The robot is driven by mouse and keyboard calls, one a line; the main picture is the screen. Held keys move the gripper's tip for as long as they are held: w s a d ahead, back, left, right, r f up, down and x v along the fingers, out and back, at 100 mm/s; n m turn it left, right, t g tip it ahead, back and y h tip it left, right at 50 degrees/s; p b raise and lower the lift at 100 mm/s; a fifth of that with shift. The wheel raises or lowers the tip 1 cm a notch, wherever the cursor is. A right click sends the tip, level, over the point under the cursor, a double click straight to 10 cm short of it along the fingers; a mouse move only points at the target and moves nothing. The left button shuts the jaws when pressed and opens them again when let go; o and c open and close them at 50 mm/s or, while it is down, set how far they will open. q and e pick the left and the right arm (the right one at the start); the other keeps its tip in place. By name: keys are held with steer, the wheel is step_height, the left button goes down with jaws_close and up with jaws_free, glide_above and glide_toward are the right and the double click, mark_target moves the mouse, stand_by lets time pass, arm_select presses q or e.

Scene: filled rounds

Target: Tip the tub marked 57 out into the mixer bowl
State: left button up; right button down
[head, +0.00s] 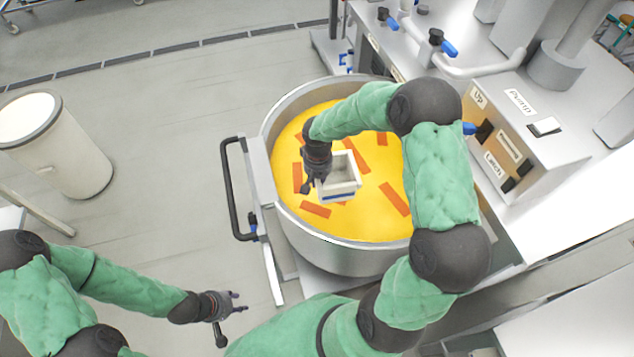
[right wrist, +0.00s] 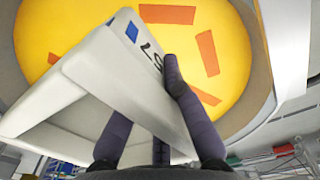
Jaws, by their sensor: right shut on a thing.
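The white tub (head: 350,189) is held over the mixer bowl (head: 337,256), above the yellow contents. Its opening shows in the head view; the inside looks pale, and I see no distinct contents there. In the right wrist view the tub (right wrist: 85,75) is large and slanted, with a blue patch and a partly covered marking that reads like 57 upside down. My right gripper (head: 315,182) is shut on the tub's wall, with fingers also showing in the right wrist view (right wrist: 150,105). My left gripper (head: 238,302) is open and empty, low and left of the bowl.
Orange strips (head: 395,198) lie on the yellow surface (head: 300,128) in the bowl. A black handle (head: 229,190) juts from the bowl's left side. A machine panel (head: 505,150) stands right. A white-topped bin (head: 60,145) stands left, with clear floor between.

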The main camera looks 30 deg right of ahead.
steer(key=shift+r, duration=0.15)
steer(key=shift+r+p, duration=2.2)
steer(key=shift+r, duration=1.25)
